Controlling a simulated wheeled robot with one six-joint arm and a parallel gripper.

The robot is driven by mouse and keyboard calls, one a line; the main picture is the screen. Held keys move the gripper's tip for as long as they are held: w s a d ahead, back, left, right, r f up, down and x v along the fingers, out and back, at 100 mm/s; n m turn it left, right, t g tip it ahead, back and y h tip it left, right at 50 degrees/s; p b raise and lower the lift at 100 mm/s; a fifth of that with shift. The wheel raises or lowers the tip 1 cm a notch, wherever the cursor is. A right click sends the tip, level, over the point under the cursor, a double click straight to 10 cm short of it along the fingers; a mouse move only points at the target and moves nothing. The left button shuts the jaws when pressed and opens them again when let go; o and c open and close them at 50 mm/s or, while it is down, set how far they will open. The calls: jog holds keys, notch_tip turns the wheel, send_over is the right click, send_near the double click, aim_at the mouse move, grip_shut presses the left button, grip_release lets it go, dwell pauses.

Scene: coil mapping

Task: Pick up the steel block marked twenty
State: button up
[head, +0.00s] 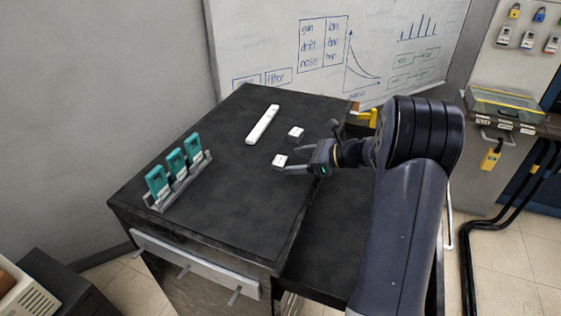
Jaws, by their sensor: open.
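Two small blocks with pale tops lie on the dark tabletop (235,190), left of my gripper. The nearer block (280,160) is just beyond my fingertips, close to the lower finger. The farther block (296,132) lies behind it, a little to the right. Both tops carry dark marks too small to read, so I cannot tell which is marked twenty. My gripper (295,159) is open and empty, its fingers pointing left. Whether a finger touches the nearer block cannot be told.
A long white bar (262,125) lies at the back of the table. A grey rack (180,184) with several teal devices stands at the left. The table's front middle is clear.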

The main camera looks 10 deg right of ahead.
aim_at(282, 161)
jog(key=x, duration=0.4)
jog(key=shift+w+a+p, duration=0.1)
jog(key=shift+a+p, duration=0.05)
jog(key=shift+p, duration=0.25)
jog(key=shift+c, duration=0.3)
jog(key=shift+r, duration=0.1)
jog(key=c, duration=1)
